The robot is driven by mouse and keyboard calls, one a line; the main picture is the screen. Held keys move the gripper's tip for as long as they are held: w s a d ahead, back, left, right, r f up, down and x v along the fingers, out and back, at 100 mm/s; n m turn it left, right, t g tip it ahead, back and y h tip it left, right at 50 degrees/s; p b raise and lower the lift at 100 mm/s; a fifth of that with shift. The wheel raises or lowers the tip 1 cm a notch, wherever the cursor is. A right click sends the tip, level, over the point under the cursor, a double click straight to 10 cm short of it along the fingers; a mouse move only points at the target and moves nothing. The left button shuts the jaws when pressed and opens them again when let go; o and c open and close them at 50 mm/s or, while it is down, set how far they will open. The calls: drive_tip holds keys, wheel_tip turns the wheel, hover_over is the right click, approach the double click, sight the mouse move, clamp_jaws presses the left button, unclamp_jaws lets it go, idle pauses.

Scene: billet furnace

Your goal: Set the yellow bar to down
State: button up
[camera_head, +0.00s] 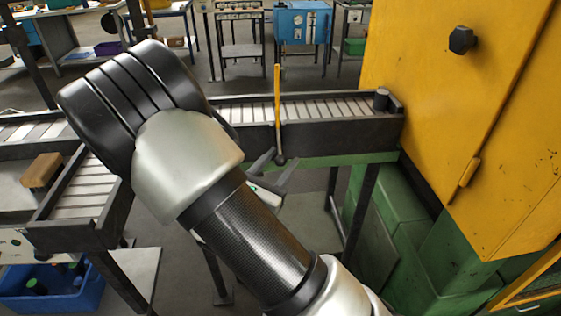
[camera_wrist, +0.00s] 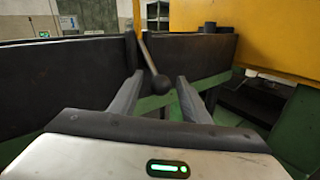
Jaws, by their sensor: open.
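The yellow bar (camera_head: 277,98) stands upright against the side of the roller conveyor in the head view, its lower end at a dark round knob (camera_head: 281,160). In the wrist view the bar (camera_wrist: 146,52) looks dark and leans slightly left, with the round knob (camera_wrist: 161,85) at its lower end. My gripper (camera_head: 284,156) is open just below and in front of the conveyor side. In the wrist view the knob appears between the two fingertips of my gripper (camera_wrist: 159,79). I cannot tell whether they touch it.
The roller conveyor (camera_head: 340,136) runs behind the bar to the yellow furnace cabinet (camera_head: 440,100) with its green base (camera_head: 440,255) at right. A brown block (camera_head: 41,170) sits at left above a blue bin (camera_head: 45,288). Workbenches stand at the back.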

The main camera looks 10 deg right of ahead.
drive_tip(key=shift+w+d, duration=0.1)
drive_tip(key=shift+w, duration=0.05)
drive_tip(key=shift+c, duration=0.4)
clamp_jaws()
drive_tip(key=shift+r, duration=0.1)
